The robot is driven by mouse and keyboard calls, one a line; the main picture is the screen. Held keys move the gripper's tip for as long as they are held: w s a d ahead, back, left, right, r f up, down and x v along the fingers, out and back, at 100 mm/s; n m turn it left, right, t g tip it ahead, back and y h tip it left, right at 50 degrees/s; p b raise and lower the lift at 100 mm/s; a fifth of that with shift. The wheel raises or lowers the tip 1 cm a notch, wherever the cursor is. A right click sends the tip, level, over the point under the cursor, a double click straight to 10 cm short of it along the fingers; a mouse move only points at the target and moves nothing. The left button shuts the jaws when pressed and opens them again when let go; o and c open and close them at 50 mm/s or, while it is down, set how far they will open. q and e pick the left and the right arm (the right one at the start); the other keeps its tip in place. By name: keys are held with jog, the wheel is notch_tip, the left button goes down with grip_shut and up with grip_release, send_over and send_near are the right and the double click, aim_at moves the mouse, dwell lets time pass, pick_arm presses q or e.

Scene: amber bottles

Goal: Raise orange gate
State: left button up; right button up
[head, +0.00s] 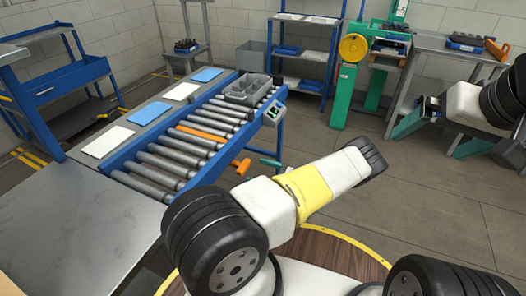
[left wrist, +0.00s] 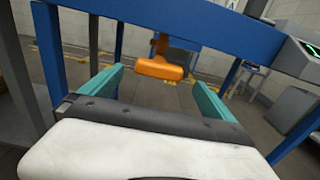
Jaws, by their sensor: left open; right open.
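An orange bar (head: 201,134), apparently the gate, lies across the conveyor between the grey rollers, about level with them. An orange T-shaped handle (head: 241,166) sticks out below the conveyor's near blue side rail. In the left wrist view the handle (left wrist: 160,66) is ahead, in line with the space between the two teal fingers. My left gripper (head: 268,163) is just right of the handle, open, mostly hidden behind my arm; it shows open in the left wrist view (left wrist: 158,86) too, and is not closed on the handle. My right gripper (head: 425,144) is open and empty at the right, far from the conveyor.
The blue-framed roller conveyor (head: 127,178) carries a grey divided crate (head: 243,93) at its far end. A control box (head: 275,113) sits on the rail right of the handle. White and blue sheets lie on the ledge. A steel table (head: 75,235) stands front left.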

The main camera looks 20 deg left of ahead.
aim_at(247, 168)
pick_arm(q)
jog(key=a, duration=0.6)
jog(key=shift+w, duration=0.2)
jog(key=c, duration=1.9)
jog(key=shift+r, duration=2.4)
jog(key=shift+c, duration=0.5)
jog(key=shift+w, duration=0.1)
jog(key=o, duration=2)
jog(key=d, duration=0.8)
jog(key=shift+s, duration=0.35)
